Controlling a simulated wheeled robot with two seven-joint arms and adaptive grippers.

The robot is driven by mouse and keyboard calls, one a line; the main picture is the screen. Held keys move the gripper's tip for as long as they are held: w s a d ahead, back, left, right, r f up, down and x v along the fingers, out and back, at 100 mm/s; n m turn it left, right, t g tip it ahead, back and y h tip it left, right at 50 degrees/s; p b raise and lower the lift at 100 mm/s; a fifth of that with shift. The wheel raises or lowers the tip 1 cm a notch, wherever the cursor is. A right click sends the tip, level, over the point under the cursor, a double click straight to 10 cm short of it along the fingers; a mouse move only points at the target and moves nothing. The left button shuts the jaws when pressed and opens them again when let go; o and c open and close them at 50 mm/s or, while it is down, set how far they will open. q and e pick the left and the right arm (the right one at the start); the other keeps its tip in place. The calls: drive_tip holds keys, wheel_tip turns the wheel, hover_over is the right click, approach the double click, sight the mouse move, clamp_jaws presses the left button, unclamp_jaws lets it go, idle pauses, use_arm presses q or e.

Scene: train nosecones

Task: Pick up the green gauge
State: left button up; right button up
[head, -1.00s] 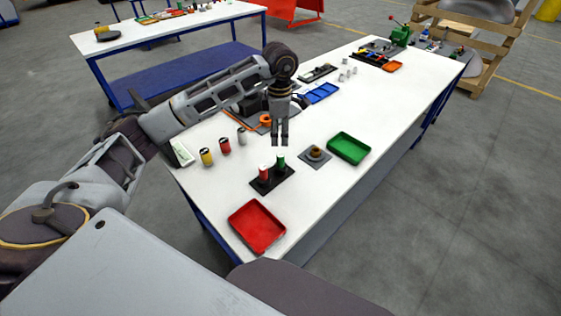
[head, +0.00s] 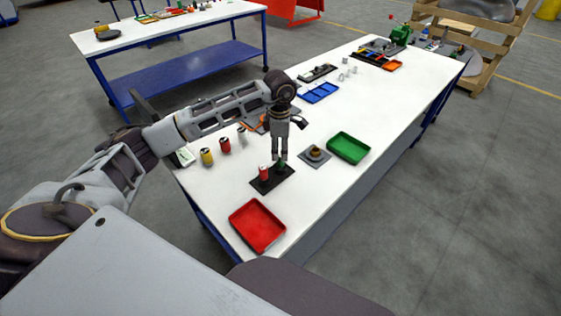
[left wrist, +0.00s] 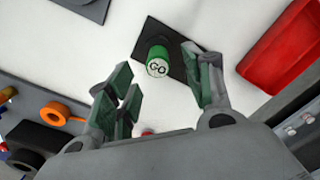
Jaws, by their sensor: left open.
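The green gauge (head: 281,164) stands upright in a black holder (head: 285,181) on the white table. In the left wrist view the green gauge (left wrist: 158,62) shows its pale "GO" end, beyond and between the open fingers. My left gripper (head: 280,157) points down just above the gauge and hides part of its top; the fingers (left wrist: 163,95) are apart and empty. A red gauge (head: 264,173) stands next to the green one in the same holder. In the left wrist view only a bit of red (left wrist: 148,132) shows at the gripper's edge. My right gripper is not in view.
A red tray (head: 257,226) lies in front and a green tray (head: 348,147) to the right. A grey plate with a brown round part (head: 315,154) sits between the holder and the green tray. Yellow, red and white cans (head: 225,145) stand at left.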

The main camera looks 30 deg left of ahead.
sight(280, 154)
use_arm(q)
drive_tip(key=shift+f, duration=0.45)
wheel_tip(280, 154, down, 4)
drive_tip(key=shift+w+r+p, duration=0.1)
drive_tip(key=shift+r+p, duration=0.15)
drive_tip(key=shift+p, duration=0.35)
drive_tip(key=shift+f, duration=0.4)
drive_tip(key=shift+c, duration=0.7)
clamp_jaws()
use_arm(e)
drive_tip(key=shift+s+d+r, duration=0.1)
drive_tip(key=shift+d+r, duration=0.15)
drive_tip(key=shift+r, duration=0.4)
